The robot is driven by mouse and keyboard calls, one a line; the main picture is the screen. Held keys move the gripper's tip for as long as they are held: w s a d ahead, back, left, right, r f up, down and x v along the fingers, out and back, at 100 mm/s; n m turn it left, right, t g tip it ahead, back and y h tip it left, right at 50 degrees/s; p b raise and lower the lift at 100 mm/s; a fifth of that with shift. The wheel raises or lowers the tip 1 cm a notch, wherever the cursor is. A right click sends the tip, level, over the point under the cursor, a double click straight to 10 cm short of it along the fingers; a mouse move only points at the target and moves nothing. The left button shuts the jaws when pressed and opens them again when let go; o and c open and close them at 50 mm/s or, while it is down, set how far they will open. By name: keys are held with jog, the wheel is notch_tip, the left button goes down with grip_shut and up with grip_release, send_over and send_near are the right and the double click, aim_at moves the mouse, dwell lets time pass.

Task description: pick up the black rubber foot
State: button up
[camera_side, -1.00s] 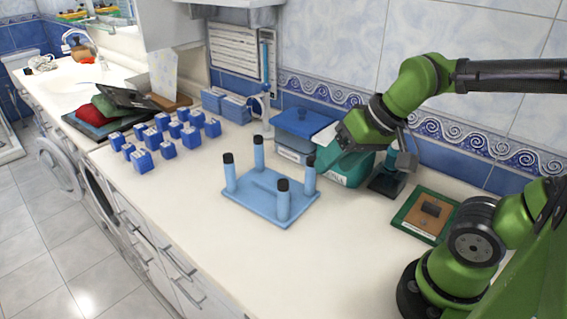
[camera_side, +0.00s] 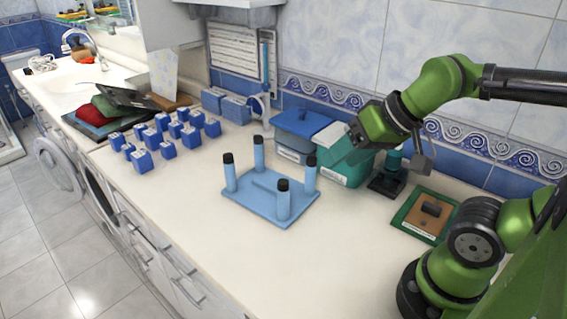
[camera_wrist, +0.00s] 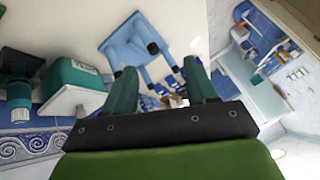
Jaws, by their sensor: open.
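A light-blue piece like an upturned stool (camera_side: 255,207) stands on the counter with several upright legs. Each leg has a black cap; the front one (camera_side: 283,185) and the left one (camera_side: 228,158) show clearly. A dark block (camera_side: 431,208) lies on a brown plate in a green-framed board at the right. I cannot tell which of these the task calls the black rubber foot. My gripper (camera_side: 340,152) is above the counter, behind and right of the stool. In the wrist view its teal fingers (camera_wrist: 160,68) are apart with nothing between them. The stool (camera_wrist: 125,42) lies beyond them.
A teal box (camera_side: 352,172), a blue-lidded container (camera_side: 303,122) and a dark stand (camera_side: 387,184) are close under and behind my gripper. Several blue cubes (camera_side: 143,161) stand at the left. The counter's front middle (camera_side: 310,265) is clear.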

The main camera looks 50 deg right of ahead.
dwell(0.4)
jog(key=w+r+n+g+h, duration=0.15)
jog(key=w+g, duration=0.35)
jog(key=w, duration=0.7)
send_over(283, 182)
jog(key=shift+g+h, duration=0.35)
jog(key=shift+g, duration=0.05)
jog(key=f, duration=0.5)
jog(key=s+f, duration=0.1)
jog(key=f, duration=0.2)
jog(key=shift+d+f, duration=0.1)
jog(key=shift+f, duration=0.25)
jog(key=shift+w+f, duration=0.25)
jog(key=shift+f, duration=1.3)
jog(key=shift+w+f, duration=0.2)
jog(key=shift+f, duration=1.35)
grip_shut()
